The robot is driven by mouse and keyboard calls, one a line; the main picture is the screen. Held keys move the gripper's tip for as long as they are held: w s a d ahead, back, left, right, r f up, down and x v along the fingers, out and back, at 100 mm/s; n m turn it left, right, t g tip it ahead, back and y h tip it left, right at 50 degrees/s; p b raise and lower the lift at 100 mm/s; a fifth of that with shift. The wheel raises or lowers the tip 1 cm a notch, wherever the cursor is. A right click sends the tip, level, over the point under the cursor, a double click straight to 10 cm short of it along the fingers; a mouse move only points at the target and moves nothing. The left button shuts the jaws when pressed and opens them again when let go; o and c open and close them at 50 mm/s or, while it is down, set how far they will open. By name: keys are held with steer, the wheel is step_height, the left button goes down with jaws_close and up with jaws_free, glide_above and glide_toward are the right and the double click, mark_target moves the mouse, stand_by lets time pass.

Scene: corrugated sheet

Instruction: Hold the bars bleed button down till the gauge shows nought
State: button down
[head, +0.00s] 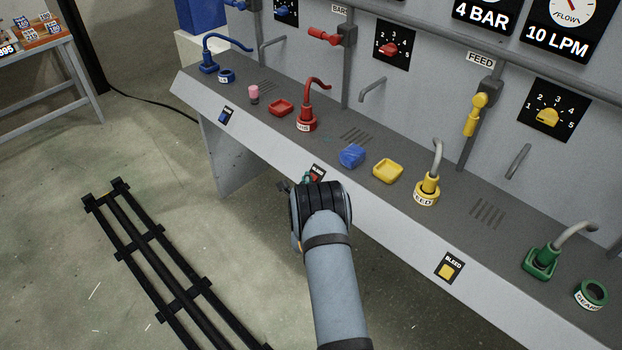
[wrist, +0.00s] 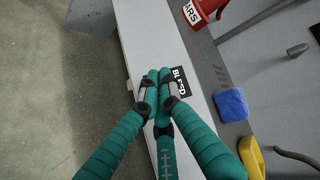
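In the head view my wrist hides most of the gripper (head: 306,180). A sign reading 4 BAR (head: 483,16) is at the top; no bar gauge needle is visible above it.
A red BARS hose plug (head: 307,118), blue block (head: 352,156) and yellow cap (head: 388,171) stand on the bench behind the plate. Another bleed button (head: 449,270), yellow, is farther right. Open floor lies left, with a black rail (head: 160,255).

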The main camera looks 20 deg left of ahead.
stand_by(0.5)
steer(key=shift+s+a+r+p, duration=0.25)
steer(key=shift+s+r+p, duration=0.05)
steer(key=shift+s+r, duration=0.25)
steer(key=s+r, duration=0.1)
steer(key=s+a+r+p, duration=0.1)
steer(key=s+r+p, duration=0.1)
steer(key=shift+a+r, duration=0.3)
steer(key=shift+a, duration=0.05)
stand_by(0.5)
